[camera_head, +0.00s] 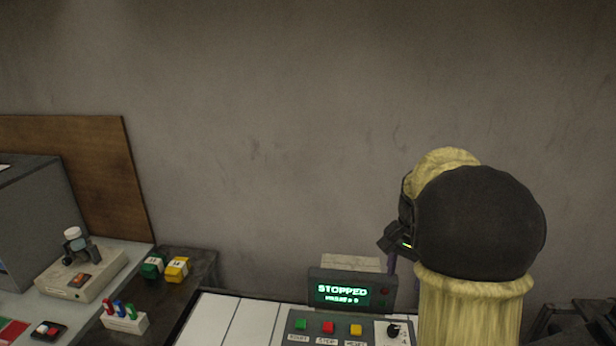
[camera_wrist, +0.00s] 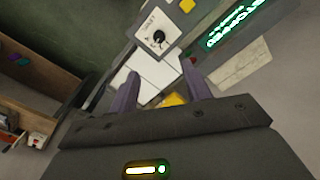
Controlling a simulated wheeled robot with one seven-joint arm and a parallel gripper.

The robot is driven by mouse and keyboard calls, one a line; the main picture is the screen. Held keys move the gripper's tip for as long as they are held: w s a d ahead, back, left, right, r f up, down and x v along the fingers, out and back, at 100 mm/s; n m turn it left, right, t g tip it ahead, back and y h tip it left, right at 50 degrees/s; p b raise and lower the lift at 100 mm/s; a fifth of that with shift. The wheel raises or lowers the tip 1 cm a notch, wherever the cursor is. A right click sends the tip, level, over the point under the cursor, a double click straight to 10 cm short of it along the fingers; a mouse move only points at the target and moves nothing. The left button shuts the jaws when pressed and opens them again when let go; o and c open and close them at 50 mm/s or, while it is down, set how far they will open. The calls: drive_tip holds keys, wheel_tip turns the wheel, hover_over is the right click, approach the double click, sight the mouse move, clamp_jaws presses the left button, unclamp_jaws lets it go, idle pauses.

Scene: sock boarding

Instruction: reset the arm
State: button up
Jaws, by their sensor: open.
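My gripper (camera_wrist: 161,84) shows in the wrist view as two purple fingers spread apart, with nothing held between them. The gripper hangs above and beside the control panel (camera_head: 318,325). Its screen (camera_head: 341,294) reads STOPPED in green. The panel's dial (camera_wrist: 158,38) and screen (camera_wrist: 222,24) also show in the wrist view.
White panels (camera_head: 232,322) lie left of the controls. Green (camera_head: 152,267) and yellow (camera_head: 176,269) numbered blocks sit on a dark surface. A holder with coloured pegs (camera_head: 124,320) and a grey machine (camera_head: 34,215) stand at left. A bare wall is behind.

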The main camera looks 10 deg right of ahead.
drive_tip(key=s+a+f+n+t, duration=0.2)
drive_tip(key=s+a+f+n, duration=0.7)
drive_tip(key=s+a, duration=0.3)
drive_tip(key=shift+s+a+n+t, duration=0.3)
drive_tip(key=shift+a+n, duration=0.2)
drive_tip(key=shift+a, duration=0.2)
